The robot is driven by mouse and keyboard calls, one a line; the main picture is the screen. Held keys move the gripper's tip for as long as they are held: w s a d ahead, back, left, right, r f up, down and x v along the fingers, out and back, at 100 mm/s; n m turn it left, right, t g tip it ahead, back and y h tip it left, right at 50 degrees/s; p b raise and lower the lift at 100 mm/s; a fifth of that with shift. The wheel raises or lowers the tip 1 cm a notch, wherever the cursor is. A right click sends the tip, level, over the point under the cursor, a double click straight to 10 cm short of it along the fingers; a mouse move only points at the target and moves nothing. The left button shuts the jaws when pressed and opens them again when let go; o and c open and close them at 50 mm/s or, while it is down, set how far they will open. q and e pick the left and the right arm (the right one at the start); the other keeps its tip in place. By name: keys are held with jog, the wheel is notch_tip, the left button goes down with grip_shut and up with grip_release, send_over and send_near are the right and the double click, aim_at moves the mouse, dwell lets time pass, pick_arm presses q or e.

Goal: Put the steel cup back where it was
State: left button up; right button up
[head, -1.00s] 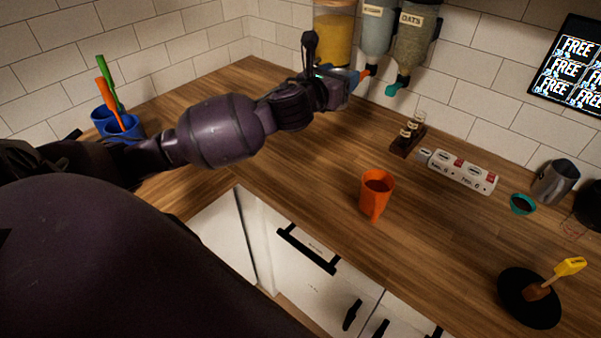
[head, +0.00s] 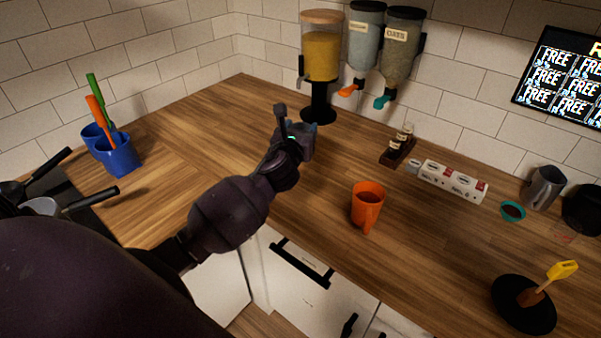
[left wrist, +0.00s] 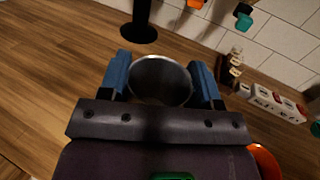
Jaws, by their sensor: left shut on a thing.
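The steel cup (left wrist: 160,80) shows in the left wrist view as a round metal rim between two blue fingers. My left gripper (left wrist: 163,85) is shut on it, with one finger at each side. In the head view my left gripper (head: 308,140) is over the back left of the wooden counter, in front of the yellow-filled dispenser, and its own wrist mostly hides the cup. I cannot tell whether the cup touches the counter. My right gripper is not in view.
An orange mug (head: 367,204) stands to the right of my left arm. The dispenser (head: 321,60) stands behind the gripper. Blue utensil holders (head: 119,157) are at left.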

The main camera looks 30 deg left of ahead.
pick_arm(q)
notch_tip(320, 180, down, 13)
jog(key=b, duration=0.3)
jog(key=shift+b, duration=0.4)
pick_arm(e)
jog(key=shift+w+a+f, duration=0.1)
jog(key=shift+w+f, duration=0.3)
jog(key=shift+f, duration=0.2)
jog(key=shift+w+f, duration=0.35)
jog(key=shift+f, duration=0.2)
